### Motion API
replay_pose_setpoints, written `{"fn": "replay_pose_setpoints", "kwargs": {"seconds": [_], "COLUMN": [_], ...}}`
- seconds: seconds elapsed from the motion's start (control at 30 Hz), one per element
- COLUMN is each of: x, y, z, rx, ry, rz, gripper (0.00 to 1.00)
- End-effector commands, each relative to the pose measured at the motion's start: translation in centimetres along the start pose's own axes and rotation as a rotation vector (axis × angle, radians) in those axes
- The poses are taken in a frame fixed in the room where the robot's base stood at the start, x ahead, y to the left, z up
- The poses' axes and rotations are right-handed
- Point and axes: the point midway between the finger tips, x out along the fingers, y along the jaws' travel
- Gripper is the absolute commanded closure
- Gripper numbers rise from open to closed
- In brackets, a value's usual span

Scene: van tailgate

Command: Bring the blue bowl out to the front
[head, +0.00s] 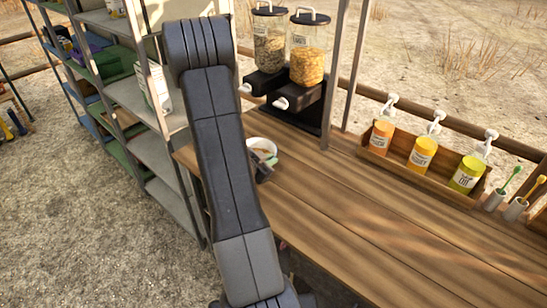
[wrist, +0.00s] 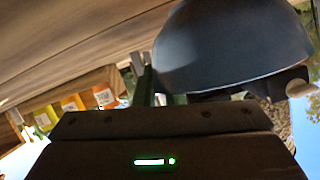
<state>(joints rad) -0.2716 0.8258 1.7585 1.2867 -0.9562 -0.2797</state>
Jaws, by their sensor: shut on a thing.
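The blue bowl (wrist: 230,45) fills the upper right of the wrist view, dull blue-grey and tipped in that picture. My gripper (wrist: 147,82) is shut on its edge, with a green finger against the bowl's side. I cannot tell whether the bowl touches the counter.
Two cereal dispensers (head: 290,60) stand on a black base just behind the bowl. A wooden rack (head: 400,170) with several pump bottles and cups with toothbrushes are at the right. Metal shelves (head: 130,95) stand at the left. The counter's middle (head: 370,225) is clear.

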Motion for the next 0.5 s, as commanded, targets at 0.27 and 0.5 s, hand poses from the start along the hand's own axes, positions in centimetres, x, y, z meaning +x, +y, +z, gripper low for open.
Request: {"fn": "replay_pose_setpoints", "kwargs": {"seconds": [0.27, 0.5], "x": [-0.11, -0.09], "y": [0.06, 0.04], "z": [0.09, 0.06], "rx": [-0.001, 0.000], "ry": [-0.001, 0.000], "rz": [0.001, 0.001], "gripper": [0.87, 0.65]}}
